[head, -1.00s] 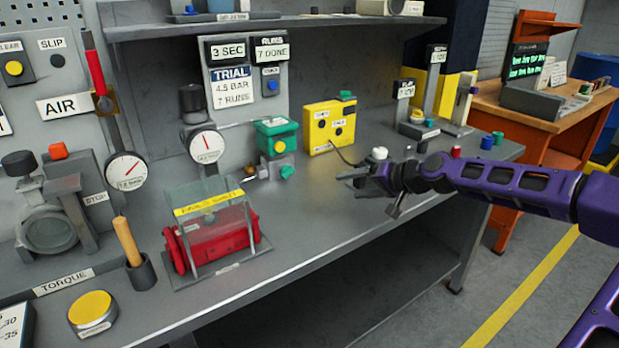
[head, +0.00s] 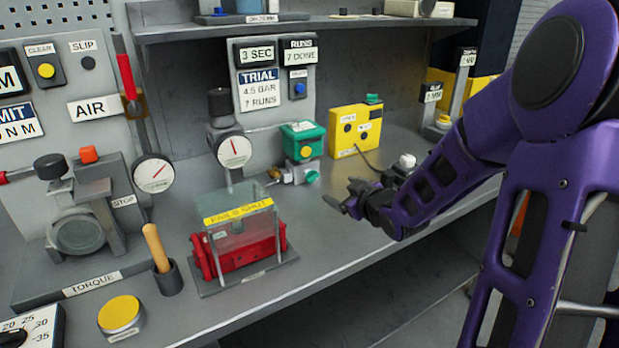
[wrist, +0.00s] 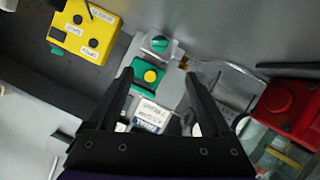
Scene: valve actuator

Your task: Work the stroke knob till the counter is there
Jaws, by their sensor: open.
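My gripper (head: 343,197) is open and empty above the bench, right of the red actuator under its clear "FAILS SHUT" cover (head: 238,211). In the wrist view its two fingers (wrist: 158,82) are spread, with the green box and its yellow button (wrist: 150,76) beyond and between them. Two posts with small "MM" displays stand at the back right: a nearer one (head: 431,93) with a yellow-topped knob (head: 443,120) at its foot, and a farther one (head: 467,58), whose lower part my arm hides. Their upper label lines are too small to read, so I cannot tell which knob is the stroke knob.
A white-topped knob (head: 407,160) stands just behind my gripper. A yellow box (head: 355,130) with a cable is at the back. The front bench strip right of the red actuator is clear.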

